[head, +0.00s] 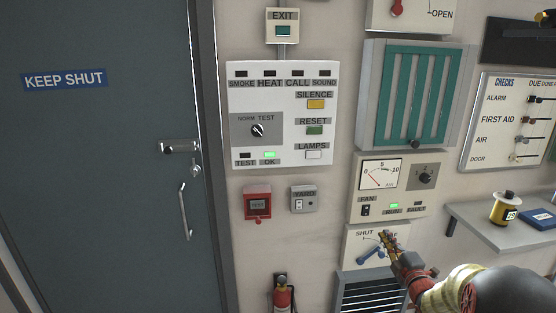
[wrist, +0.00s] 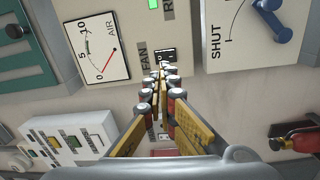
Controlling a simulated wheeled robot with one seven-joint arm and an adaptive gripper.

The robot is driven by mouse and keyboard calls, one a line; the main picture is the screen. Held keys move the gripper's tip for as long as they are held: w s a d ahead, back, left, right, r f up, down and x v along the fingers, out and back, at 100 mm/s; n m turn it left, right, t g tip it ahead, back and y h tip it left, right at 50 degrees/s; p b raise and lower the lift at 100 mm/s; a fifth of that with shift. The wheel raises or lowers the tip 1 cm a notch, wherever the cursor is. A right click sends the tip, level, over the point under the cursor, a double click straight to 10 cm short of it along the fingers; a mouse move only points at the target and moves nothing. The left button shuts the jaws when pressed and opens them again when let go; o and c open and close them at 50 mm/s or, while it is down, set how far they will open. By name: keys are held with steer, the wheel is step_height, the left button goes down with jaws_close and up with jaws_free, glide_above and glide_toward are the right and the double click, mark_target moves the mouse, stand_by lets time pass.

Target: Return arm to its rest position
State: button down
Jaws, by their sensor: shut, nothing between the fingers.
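My gripper (head: 387,240) shows in the head view at the lower right, at the end of my arm. Its fingers are in front of the SHUT lever panel (head: 355,236), close to the blue lever (head: 370,254); I cannot tell from this view whether they touch. In the wrist view the fingers (wrist: 160,80) lie together with nothing between them. They point at the FAN switch area (wrist: 166,56), and the blue lever (wrist: 274,20) is apart from them at the upper right.
A wall panel with lamps and knobs (head: 282,160) is left of my arm. A shelf (head: 485,233) with a yellow reel (head: 505,209) is at the right. A fire extinguisher (head: 283,295) stands low on the wall. A dark door (head: 110,140) fills the left.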

steer(key=s+d+f+m+g+h, duration=0.2)
steer(key=s+f+m+g, duration=0.2)
steer(key=f, duration=0.3)
steer(key=s+d+f+m+g+h, duration=0.25)
steer(key=s+f+m, duration=0.2)
steer(key=f, duration=0.25)
steer(key=s+a+m+g, duration=0.2)
steer(key=s+m+g, duration=0.2)
steer(key=s, duration=0.2)
steer(key=s+a+r+m+g+y, duration=0.1)
steer(key=s+a+r+m+g, duration=0.1)
steer(key=s+a+r, duration=0.35)
steer(key=s+a+r+m+g+y, duration=0.1)
steer(key=s+a+r+m, duration=0.1)
steer(key=s+a, duration=0.65)
steer(key=s+a+r+m+g+y, duration=0.15)
steer(key=s+a+r, duration=0.3)
steer(key=s, duration=0.55)
steer(key=s+a+r+n+t, duration=0.1)
steer(key=s+a+r, duration=0.3)
steer(key=a+r, duration=0.4)
steer(key=shift+s+r+t+y, duration=0.2)
steer(key=shift+s+t+y, duration=0.1)
steer(key=shift+t, duration=0.3)
